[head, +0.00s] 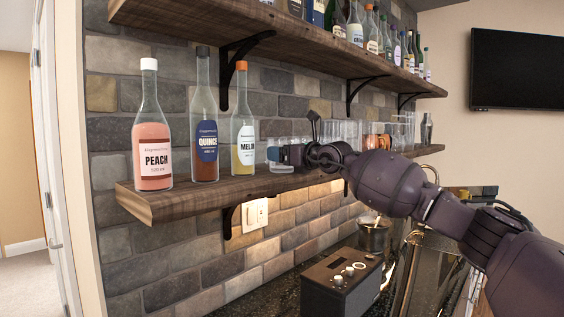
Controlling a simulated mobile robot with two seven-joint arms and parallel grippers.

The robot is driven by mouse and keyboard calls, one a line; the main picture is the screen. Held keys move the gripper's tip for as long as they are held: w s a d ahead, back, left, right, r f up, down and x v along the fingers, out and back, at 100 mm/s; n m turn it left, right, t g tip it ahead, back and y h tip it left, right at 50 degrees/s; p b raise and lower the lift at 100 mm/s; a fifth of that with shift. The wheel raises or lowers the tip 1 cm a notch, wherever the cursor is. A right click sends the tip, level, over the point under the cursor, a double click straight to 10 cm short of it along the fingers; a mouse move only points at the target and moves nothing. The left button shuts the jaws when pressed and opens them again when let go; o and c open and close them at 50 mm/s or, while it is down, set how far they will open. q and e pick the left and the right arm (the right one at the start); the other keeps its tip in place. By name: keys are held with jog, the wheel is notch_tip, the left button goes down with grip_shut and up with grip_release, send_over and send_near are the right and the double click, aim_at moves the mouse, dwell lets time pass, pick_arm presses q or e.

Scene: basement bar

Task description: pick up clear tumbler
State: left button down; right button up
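Clear glassware stands on the lower wooden shelf. A short clear glass (281,168) sits near the shelf's front edge, just right of the melon bottle, partly hidden by my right gripper. Taller clear glasses (349,131) stand in a group farther right, partly behind my arm. I cannot tell which glass is the clear tumbler. My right gripper (273,154) reaches in from the right and points left, at the short glass's upper part. Its fingers are small and seen side-on, so I cannot tell whether they are open or touching the glass. My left gripper is out of view.
Peach (153,150), quince (205,140) and melon (243,145) bottles stand left of the gripper on the lower shelf (200,195). The upper shelf (270,45) with several bottles hangs above. Copper-coloured mugs (376,141) stand farther right. A dark box (342,285) is on the counter below.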

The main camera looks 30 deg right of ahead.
jog(key=shift+c, duration=1.3)
